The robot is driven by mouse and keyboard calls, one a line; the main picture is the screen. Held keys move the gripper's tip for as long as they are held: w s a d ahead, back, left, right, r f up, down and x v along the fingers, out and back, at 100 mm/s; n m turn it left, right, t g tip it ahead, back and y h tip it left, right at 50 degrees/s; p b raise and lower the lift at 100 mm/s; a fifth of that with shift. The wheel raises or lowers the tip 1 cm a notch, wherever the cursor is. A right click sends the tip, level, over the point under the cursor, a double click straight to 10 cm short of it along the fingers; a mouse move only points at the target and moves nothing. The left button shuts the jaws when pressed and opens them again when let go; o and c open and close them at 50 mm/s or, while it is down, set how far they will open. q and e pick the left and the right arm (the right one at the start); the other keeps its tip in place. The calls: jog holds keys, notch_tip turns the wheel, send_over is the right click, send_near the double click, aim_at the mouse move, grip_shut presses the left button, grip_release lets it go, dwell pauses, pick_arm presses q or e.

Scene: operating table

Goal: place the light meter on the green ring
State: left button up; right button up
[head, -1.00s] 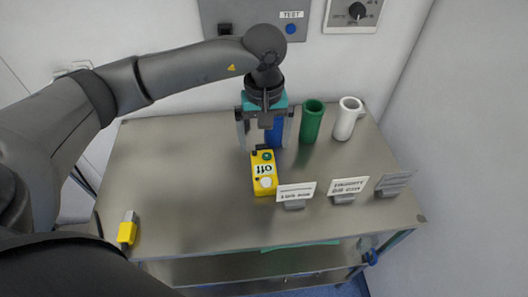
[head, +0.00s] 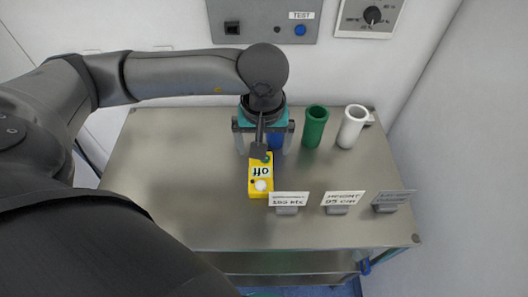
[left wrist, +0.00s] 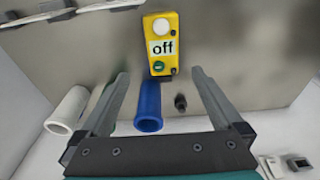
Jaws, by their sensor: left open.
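The yellow light meter (head: 261,186) lies on the metal table, with "off" on its face, a white dome at the near end and a green button at the far end. It also shows in the left wrist view (left wrist: 161,30). My left gripper (head: 264,146) points down just behind its far end, open and empty. In the left wrist view its fingers (left wrist: 159,75) are spread, with the meter beyond the tips, not clasped. I cannot make out a separate green ring; a green tube (head: 315,130) with a round open top stands at the back. My right gripper is not in view.
A blue tube (left wrist: 149,106) stands close behind my left gripper. A white tube (head: 351,128) stands right of the green one. Three label stands (head: 288,200) line the front right. The table's left (head: 160,170) looks clear, but my body hides its front corner.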

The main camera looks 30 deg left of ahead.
pick_arm(q)
send_over(261, 168)
jog(key=f, duration=0.4)
jog(key=d+f, duration=0.1)
jog(key=f, duration=0.1)
jog(key=shift+s+f, duration=0.1)
jog(key=shift+s, duration=0.2)
jog(key=shift+w+a+f+b, duration=0.1)
jog(key=shift+a+f, duration=0.1)
jog(key=shift+f, duration=0.75)
jog(key=shift+w+a+f+b, duration=0.1)
jog(key=shift+w+a+f, duration=0.05)
jog(key=shift+f, duration=0.75)
jog(key=shift+w+a+f+b, duration=0.1)
jog(key=shift+a+f, duration=0.1)
jog(key=shift+f, duration=0.75)
jog(key=shift+c, duration=0.4)
grip_shut()
jog(key=shift+r, duration=0.15)
